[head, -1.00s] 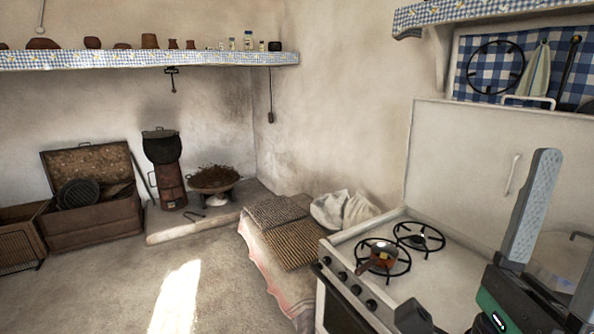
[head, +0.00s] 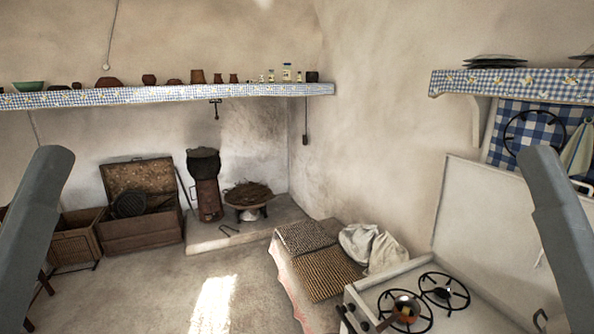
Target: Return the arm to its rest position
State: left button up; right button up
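My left arm (head: 35,235) shows as a raised grey link at the left edge. My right arm (head: 562,240) shows as a similar raised grey link at the right edge. Both links lean inward at the top and touch nothing that I can see. Neither gripper is in the head view, so I cannot see their fingers or whether they hold anything.
A white stove (head: 465,318) stands at the lower right, with a small long-handled copper pot (head: 404,309) on its front burner. A woven-covered bench (head: 325,275) is beside it. A wooden chest (head: 140,232) stands by the back wall. A shelf (head: 180,93) runs above. The middle floor is clear.

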pick_arm(q)
notch_tip(320, 180, up, 15)
jog(key=p, duration=1.1)
pick_arm(e)
notch_tip(320, 180, up, 15)
